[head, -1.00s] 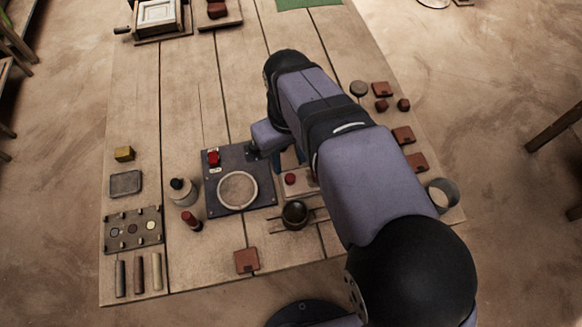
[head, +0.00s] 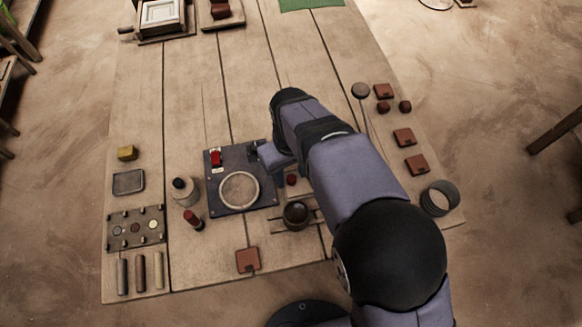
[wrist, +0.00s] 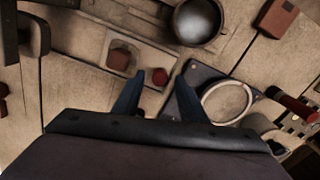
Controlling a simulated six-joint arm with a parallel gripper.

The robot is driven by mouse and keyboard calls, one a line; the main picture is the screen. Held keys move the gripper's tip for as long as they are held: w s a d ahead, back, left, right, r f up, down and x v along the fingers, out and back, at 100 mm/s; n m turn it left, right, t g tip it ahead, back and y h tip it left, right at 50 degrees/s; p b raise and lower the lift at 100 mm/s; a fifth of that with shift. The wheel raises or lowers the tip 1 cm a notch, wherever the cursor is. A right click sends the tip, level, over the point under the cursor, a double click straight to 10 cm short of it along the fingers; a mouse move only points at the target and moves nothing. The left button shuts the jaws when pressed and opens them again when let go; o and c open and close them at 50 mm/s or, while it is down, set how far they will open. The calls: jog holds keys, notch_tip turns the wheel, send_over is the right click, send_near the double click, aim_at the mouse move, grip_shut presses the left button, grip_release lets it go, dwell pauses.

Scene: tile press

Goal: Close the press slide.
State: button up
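The press stands right of the dark plate. I take its slide to be the pale board (wrist: 95,45) with a hexagonal recess and a red piece (wrist: 135,83), seen in the wrist view. In the head view the red piece (head: 291,180) shows, but my arm covers much of the board. A dark round part (head: 297,214) on rails sits at the board's near side; it also shows in the wrist view (wrist: 197,20). My gripper (wrist: 161,76) is open and empty, its two dark blue fingers apart. The left fingertip appears beside the red piece; contact cannot be told.
The dark plate (head: 214,200) with a pale ring and red switch (head: 216,158) lies left of the press. A red tile (head: 247,260) lies nearer. Several tiles lie right.

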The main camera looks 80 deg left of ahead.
grip_shut()
jog(key=w+p, duration=0.1)
jog(key=w, duration=0.6)
jog(key=shift+w, duration=0.35)
grip_release()
jog(key=shift+r, duration=0.1)
notch_tip(320, 180, up, 7)
jog(key=shift+r, duration=0.15)
